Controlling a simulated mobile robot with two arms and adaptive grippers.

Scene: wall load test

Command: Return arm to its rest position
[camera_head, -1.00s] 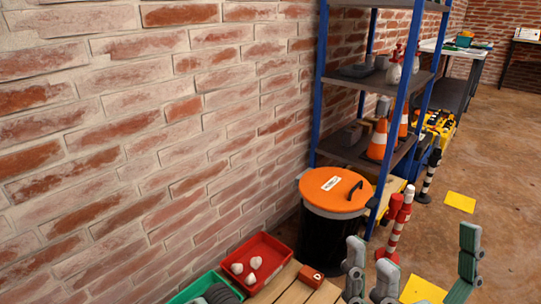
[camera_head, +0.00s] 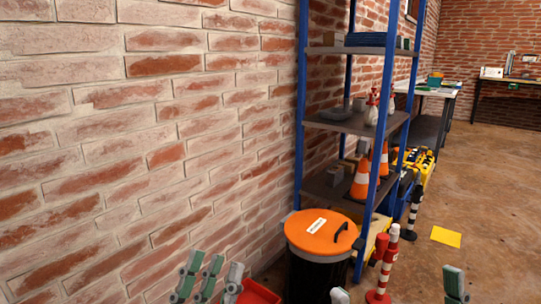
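My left gripper (camera_head: 210,278) shows at the bottom edge, left of the middle, in the head view. Its several grey and green fingers stand upright, close together, in front of the brick wall and beside the red bin. Its palm is below the picture, so how far it is open is unclear. My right gripper (camera_head: 398,288) shows only by fingertips at the bottom right. One pale tip is near the orange-lidded drum, and a green-grey one is far to its right.
A brick wall (camera_head: 130,130) fills the left. A drum with an orange lid (camera_head: 312,230) stands before a blue-framed shelf (camera_head: 340,122). A red bin (camera_head: 260,292) is at the bottom. Red-and-white posts (camera_head: 387,265) stand right of the drum. Open floor (camera_head: 490,190) lies to the right.

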